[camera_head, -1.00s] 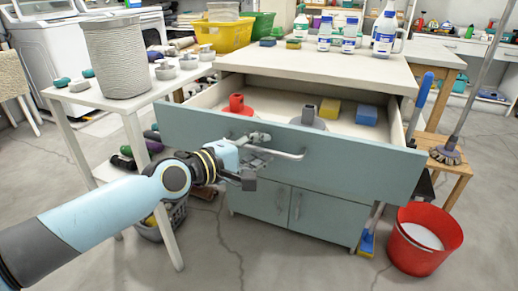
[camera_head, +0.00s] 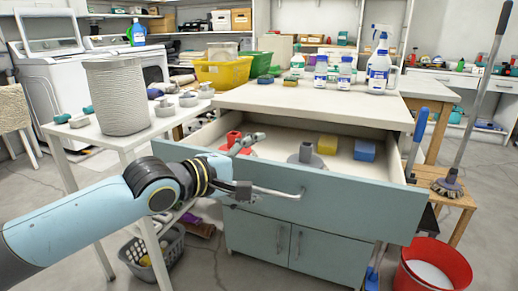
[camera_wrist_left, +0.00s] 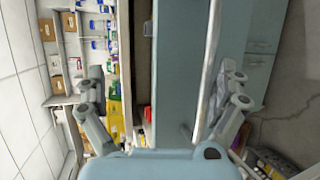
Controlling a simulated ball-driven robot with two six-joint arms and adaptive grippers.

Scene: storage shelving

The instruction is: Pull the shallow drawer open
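The shallow drawer stands pulled out under the white countertop, with its blue-grey front (camera_head: 345,201) facing me and its inside showing. My left gripper (camera_head: 246,164) is at the left part of the drawer front. One finger is above the front's top edge and the other is low, near the handle's left end. In the left wrist view, its two fingers (camera_wrist_left: 162,100) are spread wide on either side of the drawer front (camera_wrist_left: 178,70). I cannot tell whether either finger touches the handle. My right gripper is not in view.
The drawer holds a red item (camera_head: 232,138), a grey item (camera_head: 306,154), a yellow sponge (camera_head: 327,144) and a blue block (camera_head: 365,150). A white side table (camera_head: 75,136) stands left. A red bucket (camera_head: 440,250) stands right. Bottles stand on the countertop (camera_head: 300,99).

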